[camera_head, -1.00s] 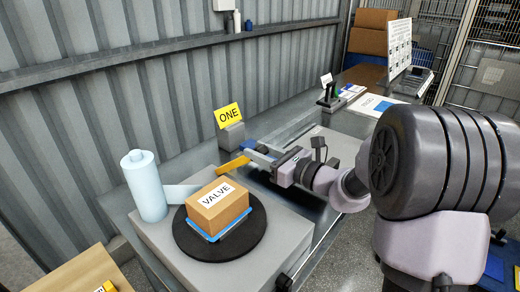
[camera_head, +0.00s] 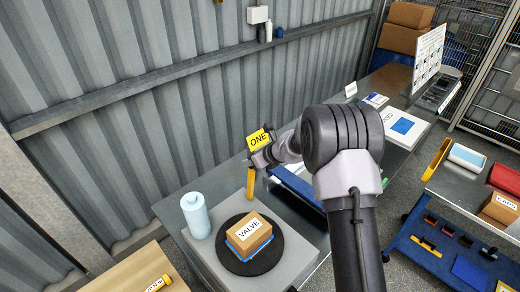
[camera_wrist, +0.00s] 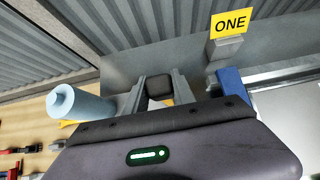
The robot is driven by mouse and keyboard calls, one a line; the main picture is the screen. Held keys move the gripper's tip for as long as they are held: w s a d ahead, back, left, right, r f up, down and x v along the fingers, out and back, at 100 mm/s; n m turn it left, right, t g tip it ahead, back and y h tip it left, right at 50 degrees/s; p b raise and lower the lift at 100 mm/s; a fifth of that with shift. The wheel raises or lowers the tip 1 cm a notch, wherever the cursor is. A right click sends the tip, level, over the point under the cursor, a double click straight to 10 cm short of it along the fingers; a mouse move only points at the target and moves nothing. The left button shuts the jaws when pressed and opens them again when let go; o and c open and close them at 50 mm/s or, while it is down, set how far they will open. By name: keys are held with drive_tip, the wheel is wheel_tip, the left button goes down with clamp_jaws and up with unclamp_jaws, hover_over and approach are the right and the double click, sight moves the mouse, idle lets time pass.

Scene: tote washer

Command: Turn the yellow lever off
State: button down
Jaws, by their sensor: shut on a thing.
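The yellow lever (camera_head: 251,182) is at the back edge of the grey machine top, just below the yellow sign reading ONE (camera_head: 258,139). In the head view it points down the picture from my gripper (camera_head: 254,164). My gripper is shut on the lever. In the wrist view, a small strip of yellow (camera_wrist: 167,102) shows between the two grey fingers, with a dark block (camera_wrist: 159,86) just beyond. My wrist body hides most of the lever there.
A pale blue bottle (camera_head: 196,216) stands left of the lever. A cardboard box labelled VALVE (camera_head: 249,234) sits on a black round plate (camera_head: 231,263) in front. A wooden table (camera_head: 130,272) is at lower left. A cart with bins (camera_head: 440,240) stands right.

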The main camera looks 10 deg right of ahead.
drive_tip(key=shift+w+a+r+p, duration=0.15)
drive_tip(key=shift+w+a+p, duration=0.65)
drive_tip(key=shift+w, duration=0.25)
drive_tip(key=c, duration=1.2)
unclamp_jaws()
drive_tip(key=shift+o, duration=0.8)
drive_tip(key=shift+w+a, duration=0.1)
drive_tip(key=shift+w, duration=0.05)
drive_tip(key=v, duration=1.7)
drive_tip(key=shift+s, duration=0.3)
drive_tip(key=shift+b, duration=0.3)
